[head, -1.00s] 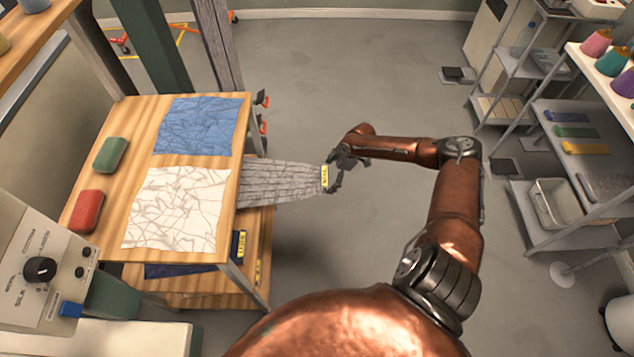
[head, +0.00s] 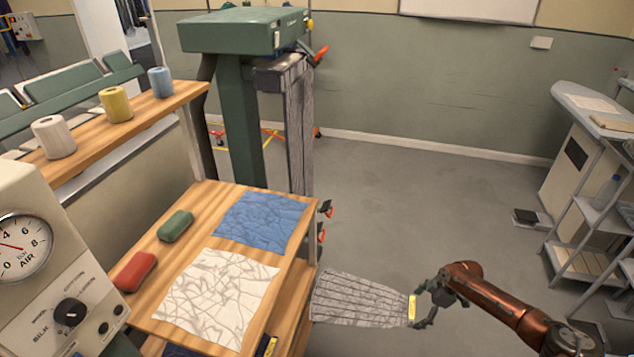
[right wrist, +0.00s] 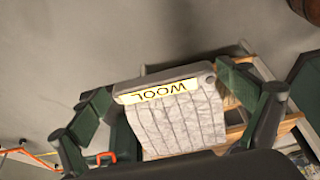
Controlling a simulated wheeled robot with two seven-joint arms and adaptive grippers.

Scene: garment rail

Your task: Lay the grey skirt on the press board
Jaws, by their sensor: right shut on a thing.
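The grey pleated skirt (head: 358,300) hangs out from my right gripper (head: 422,308), beside the right edge of the wooden table. My right gripper is shut on its yellow-tagged end. In the right wrist view the skirt (right wrist: 178,122) hangs from a grey bar with a yellow tag reading WOOL, upside down, between the fingers of my right gripper (right wrist: 165,88). The skirt's far end reaches close to the table edge; I cannot tell whether it touches. I cannot tell for certain which surface is the press board. My left gripper is out of view.
The wooden table (head: 195,232) bears a white cloth (head: 215,298), a blue cloth (head: 262,221), and red (head: 135,270) and green (head: 175,225) blocks. A green machine (head: 245,32) stands behind, with a grey length hanging beside it. A shelf unit (head: 590,215) is at right.

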